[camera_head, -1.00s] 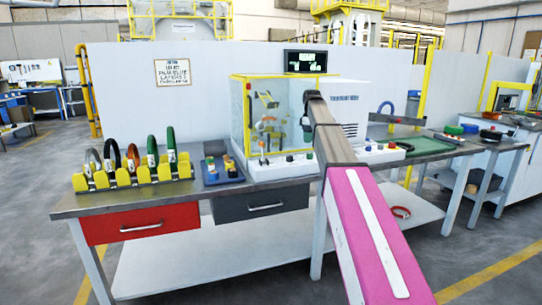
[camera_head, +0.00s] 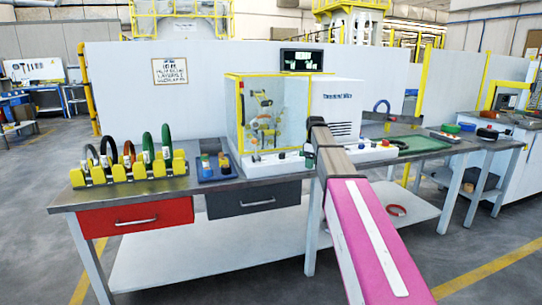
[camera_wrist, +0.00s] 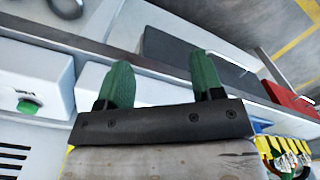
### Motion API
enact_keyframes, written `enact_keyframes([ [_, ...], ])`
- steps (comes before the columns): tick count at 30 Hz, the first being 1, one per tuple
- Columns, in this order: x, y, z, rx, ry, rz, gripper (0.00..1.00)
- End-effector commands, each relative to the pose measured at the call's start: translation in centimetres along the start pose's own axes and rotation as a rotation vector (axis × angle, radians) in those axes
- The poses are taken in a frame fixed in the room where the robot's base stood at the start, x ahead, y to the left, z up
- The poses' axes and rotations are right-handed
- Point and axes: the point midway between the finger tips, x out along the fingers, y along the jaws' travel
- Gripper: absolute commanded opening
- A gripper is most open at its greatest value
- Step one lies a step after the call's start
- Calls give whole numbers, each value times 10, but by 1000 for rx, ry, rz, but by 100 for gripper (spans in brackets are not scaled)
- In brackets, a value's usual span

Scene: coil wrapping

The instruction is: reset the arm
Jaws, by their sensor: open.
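My arm rises from the lower right of the head view as a pink and white link, then a grey one ending in front of the wrapping machine (camera_head: 335,105). My gripper is hidden there behind the arm. In the wrist view my gripper (camera_wrist: 163,80) shows two green fingers set wide apart with nothing between them. It is open and empty. Beyond the fingers are a white panel, the bench edge, and the dark and red drawers.
A yellow rack (camera_head: 128,175) with several coils stands on the left of the bench (camera_head: 150,198). A blue tray (camera_head: 212,170) with small items is beside it. A glass enclosure (camera_head: 270,112) stands mid-bench. A green mat (camera_head: 418,145) lies to the right.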

Motion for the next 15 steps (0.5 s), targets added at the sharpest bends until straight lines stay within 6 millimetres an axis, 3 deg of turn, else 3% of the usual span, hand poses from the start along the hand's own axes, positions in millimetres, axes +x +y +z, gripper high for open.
enact_keyframes([
  [9,125,-74,57,278,-1,3,61],
  [15,194,-129,99,479,2,7,61],
])
